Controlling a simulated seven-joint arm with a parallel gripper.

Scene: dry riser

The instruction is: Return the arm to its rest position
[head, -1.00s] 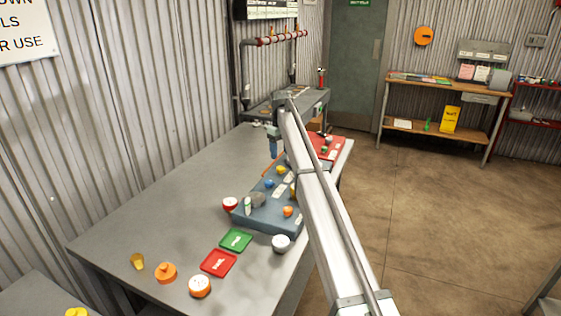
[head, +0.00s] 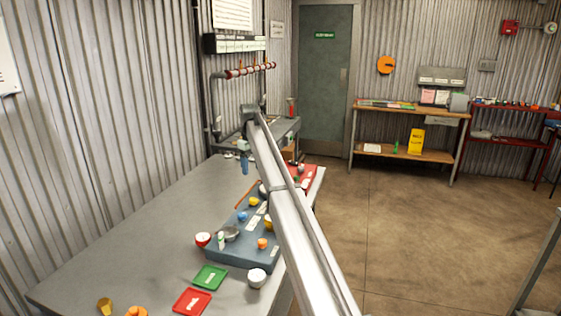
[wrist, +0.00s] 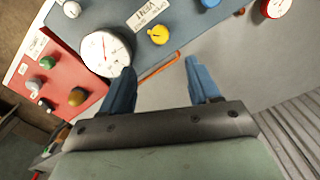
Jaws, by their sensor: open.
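My gripper (wrist: 160,88) is open and empty in the wrist view, its two blue fingers spread apart. In the head view my gripper (head: 244,164) hangs above the far part of the grey workbench (head: 130,242), at the end of my outstretched arm. Below the fingers, the wrist view shows a blue-grey panel (wrist: 205,18) with a white dial gauge (wrist: 106,52) and a yellow knob (wrist: 158,35). The panel also shows in the head view (head: 225,255). My arm hides part of its right side.
A red panel (head: 307,172) lies beyond the blue-grey one. A green tray (head: 210,277), a red tray (head: 191,302), a white cup (head: 257,278) and a red-and-white round piece (head: 203,239) are near the front. The bench's left side is clear. Corrugated wall (head: 100,120) borders it.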

